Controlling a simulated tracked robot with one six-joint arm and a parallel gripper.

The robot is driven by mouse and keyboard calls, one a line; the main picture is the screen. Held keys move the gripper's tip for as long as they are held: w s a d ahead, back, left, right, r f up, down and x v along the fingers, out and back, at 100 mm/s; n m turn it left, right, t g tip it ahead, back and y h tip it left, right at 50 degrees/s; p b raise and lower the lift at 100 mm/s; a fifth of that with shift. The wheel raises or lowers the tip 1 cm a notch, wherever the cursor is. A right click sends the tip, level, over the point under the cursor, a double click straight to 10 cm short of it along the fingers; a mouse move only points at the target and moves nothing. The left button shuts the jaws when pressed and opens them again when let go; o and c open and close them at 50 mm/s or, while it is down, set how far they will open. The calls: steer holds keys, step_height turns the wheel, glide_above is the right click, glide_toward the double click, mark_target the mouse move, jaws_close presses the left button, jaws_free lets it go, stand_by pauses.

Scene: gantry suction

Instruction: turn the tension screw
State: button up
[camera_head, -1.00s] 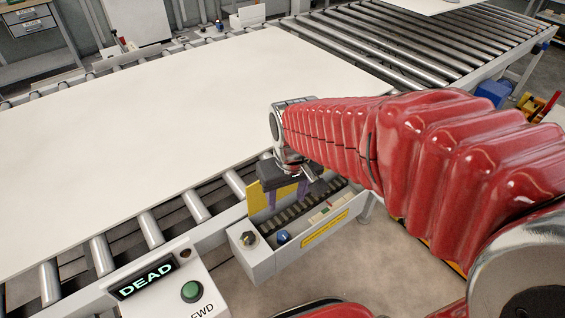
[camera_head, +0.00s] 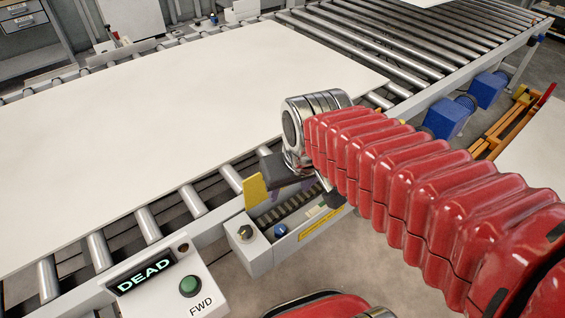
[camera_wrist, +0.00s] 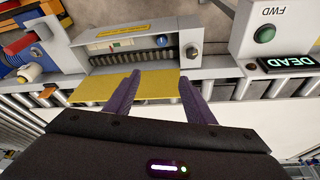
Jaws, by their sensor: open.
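A grey box (camera_head: 258,258) with a chain-like dark strip inside is fixed to the conveyor's near edge. In the head view my wrist partly hides the box's right end.
A large white board (camera_head: 170,120) lies on the rollers behind the box. A control panel (camera_head: 180,295) with a green FWD button and a DEAD display stands left of it. Blue motors (camera_head: 447,117) are under the right conveyor. The floor in front of the box shows clear.

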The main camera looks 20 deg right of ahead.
steer(key=shift+s+r+t, duration=0.3)
steer(key=shift+s+r, duration=0.45)
steer(key=shift+f, duration=0.1)
steer(key=m+g, duration=0.2)
steer(key=g, duration=0.3)
glide_above(280, 230)
step_height(280, 230, down, 16)
steer(key=r, duration=0.1)
steer(key=shift+w+f, duration=0.1)
steer(key=shift+f, duration=0.15)
steer(key=shift+f, duration=6.9)
steer(key=shift+c, duration=0.3)
